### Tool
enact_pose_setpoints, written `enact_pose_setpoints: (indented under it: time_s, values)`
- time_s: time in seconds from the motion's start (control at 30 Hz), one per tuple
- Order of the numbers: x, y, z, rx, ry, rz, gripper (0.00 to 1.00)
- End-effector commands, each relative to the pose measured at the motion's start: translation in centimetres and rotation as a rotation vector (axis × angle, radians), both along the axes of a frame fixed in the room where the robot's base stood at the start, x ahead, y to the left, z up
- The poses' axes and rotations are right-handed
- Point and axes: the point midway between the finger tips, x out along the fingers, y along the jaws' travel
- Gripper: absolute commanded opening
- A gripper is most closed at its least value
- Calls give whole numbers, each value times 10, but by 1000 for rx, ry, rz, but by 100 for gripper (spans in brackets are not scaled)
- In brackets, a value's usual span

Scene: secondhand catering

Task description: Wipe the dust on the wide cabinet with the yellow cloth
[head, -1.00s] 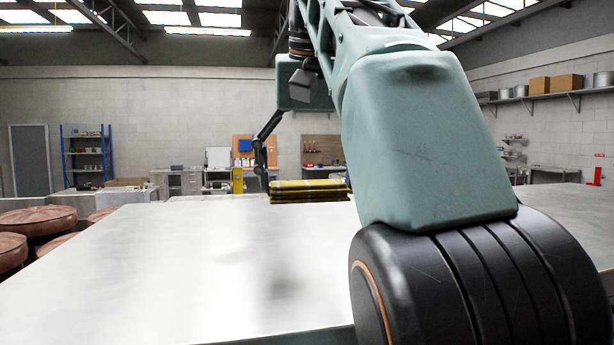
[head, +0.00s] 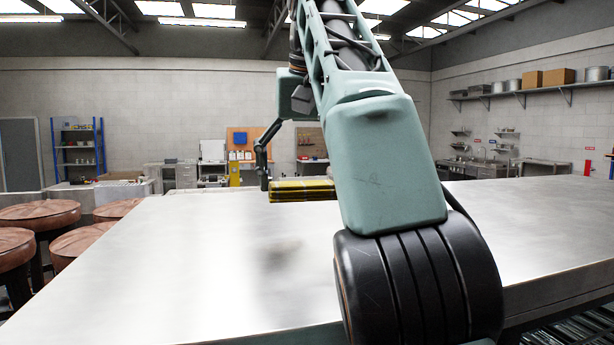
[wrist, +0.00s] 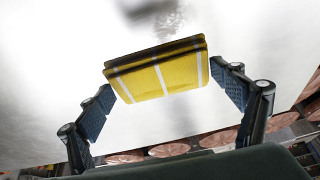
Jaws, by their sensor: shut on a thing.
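The yellow cloth (head: 300,190) is a thick folded block with dark edges, seen side-on over the far part of the pale metal top of the wide cabinet (head: 190,250). In the wrist view the cloth (wrist: 165,75) shows white stripes and lies between the two dark fingers of my gripper (wrist: 166,84), which is shut on it. I cannot tell whether the cloth touches the top. A dark smudge (wrist: 158,14) shows on the top beyond the cloth; it could be dust or a reflection. My arm hides the cloth's right end in the head view.
Round brown stools (head: 40,213) stand along the cabinet's left side. A wall shelf (head: 530,90) with boxes and pots hangs at the back right. A blue shelf rack (head: 78,147) stands at the back left. The visible top is otherwise clear.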

Motion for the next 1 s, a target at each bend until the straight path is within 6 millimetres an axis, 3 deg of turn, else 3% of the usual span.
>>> enact_pose_setpoints:
  time_s: [0.37,1.0]
  values:
    - [2,2,-8,4,1,2,60]
    - [1,1,-56,1,2,5,60]
